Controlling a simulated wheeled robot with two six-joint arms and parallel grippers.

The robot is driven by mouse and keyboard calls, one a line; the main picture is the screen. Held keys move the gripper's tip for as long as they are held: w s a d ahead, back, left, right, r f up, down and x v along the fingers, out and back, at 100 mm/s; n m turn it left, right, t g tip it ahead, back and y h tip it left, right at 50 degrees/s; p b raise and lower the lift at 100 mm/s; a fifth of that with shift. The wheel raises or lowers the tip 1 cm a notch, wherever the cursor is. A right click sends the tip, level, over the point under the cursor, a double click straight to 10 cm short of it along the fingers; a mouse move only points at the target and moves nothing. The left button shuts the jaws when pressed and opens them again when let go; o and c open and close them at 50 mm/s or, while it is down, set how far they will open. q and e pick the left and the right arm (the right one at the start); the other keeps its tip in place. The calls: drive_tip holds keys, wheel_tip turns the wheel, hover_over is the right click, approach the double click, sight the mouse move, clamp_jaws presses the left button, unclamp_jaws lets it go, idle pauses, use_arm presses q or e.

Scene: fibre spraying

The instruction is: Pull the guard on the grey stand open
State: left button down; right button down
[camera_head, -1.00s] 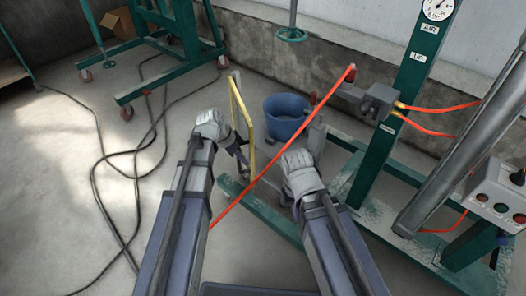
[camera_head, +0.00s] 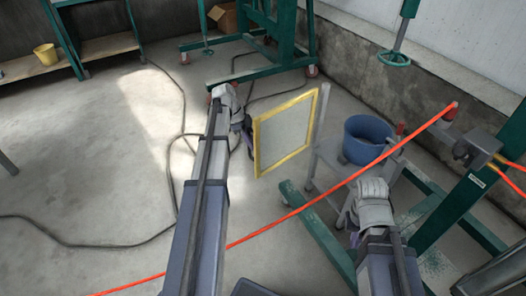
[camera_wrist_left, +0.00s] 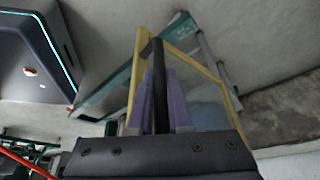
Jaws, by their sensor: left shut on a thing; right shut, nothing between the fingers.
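The guard (camera_head: 287,133) is a clear panel in a yellow frame, upright at the left of the grey stand (camera_head: 327,152). It stands swung out, its face turned towards me. My left gripper (camera_head: 248,138) is at the guard's left edge. In the left wrist view, the purple fingers of my left gripper (camera_wrist_left: 161,100) are shut on a dark bar, the guard's handle (camera_wrist_left: 158,85), beside the yellow frame (camera_wrist_left: 135,85). My right gripper (camera_head: 353,238) is shut and empty, low in front of the stand; its fingertips are mostly hidden.
A blue bucket (camera_head: 367,140) sits behind the stand. A red hose (camera_head: 320,198) crosses in front, over the green base (camera_head: 318,235). A green column (camera_head: 470,195) stands at right. Black cables (camera_head: 120,244) lie on the floor at left, which is otherwise open.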

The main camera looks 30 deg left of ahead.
use_arm(q)
drive_tip(key=shift+w+a, duration=0.3)
drive_tip(key=shift+a, duration=0.3)
drive_tip(key=shift+w+a, duration=0.25)
drive_tip(key=shift+a, duration=0.35)
drive_tip(key=shift+w+a, duration=0.3)
drive_tip(key=shift+a, duration=0.3)
drive_tip(key=c, duration=1.1)
unclamp_jaws()
drive_tip(key=shift+a, duration=0.1)
drive_tip(key=shift+o, duration=1.3)
drive_tip(key=shift+w, duration=0.1)
drive_tip(key=w+p+v, duration=0.1)
drive_tip(key=p+v, duration=0.6)
drive_tip(key=shift+s+r, duration=0.45)
drive_tip(key=shift+s, duration=0.1)
